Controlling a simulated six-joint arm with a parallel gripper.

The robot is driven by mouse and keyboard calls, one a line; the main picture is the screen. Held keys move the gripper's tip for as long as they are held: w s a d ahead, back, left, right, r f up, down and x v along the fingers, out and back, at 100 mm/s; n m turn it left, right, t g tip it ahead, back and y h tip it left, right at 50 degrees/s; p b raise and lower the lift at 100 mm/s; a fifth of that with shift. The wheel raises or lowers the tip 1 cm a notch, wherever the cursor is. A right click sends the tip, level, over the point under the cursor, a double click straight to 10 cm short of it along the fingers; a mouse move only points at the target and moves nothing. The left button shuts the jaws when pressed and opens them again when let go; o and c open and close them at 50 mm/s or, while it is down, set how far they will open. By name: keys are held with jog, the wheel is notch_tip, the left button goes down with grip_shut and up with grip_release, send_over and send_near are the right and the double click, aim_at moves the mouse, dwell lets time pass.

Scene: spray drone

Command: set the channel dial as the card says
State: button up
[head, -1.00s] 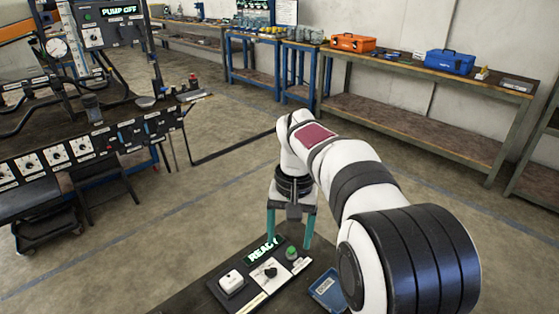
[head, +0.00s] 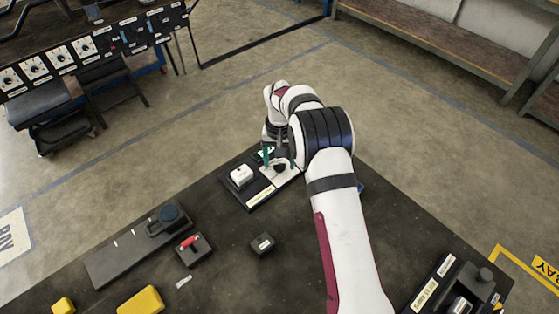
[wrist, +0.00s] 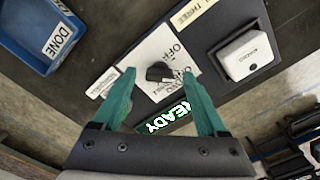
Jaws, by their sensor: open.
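The channel dial is a small black knob (wrist: 158,72) on a white plate (wrist: 150,50), with OFF printed beside it. It also shows in the head view (head: 280,167), partly covered by my arm. My gripper (wrist: 158,76) is open, with its teal fingertips on either side of the knob in the wrist view. I cannot tell whether they touch it or how high they are. A pale strip (wrist: 190,12) by the panel's edge shows the word THREE; the rest is cut off. The dial's pointer setting is too small to read.
A lit green READY display (wrist: 166,118) lies between the fingers. A white block (head: 242,174) stands beside the dial on the panel. A blue DONE tray (wrist: 40,32) is on the dial's other side. A small black box (head: 263,245) and red-levered block (head: 194,247) sit nearer.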

jog(key=shift+f, duration=0.2)
grip_shut()
dwell(0.3)
jog(key=shift+m, duration=0.3)
jog(key=m, duration=0.3)
jog(key=shift+m, duration=2.5)
grip_release()
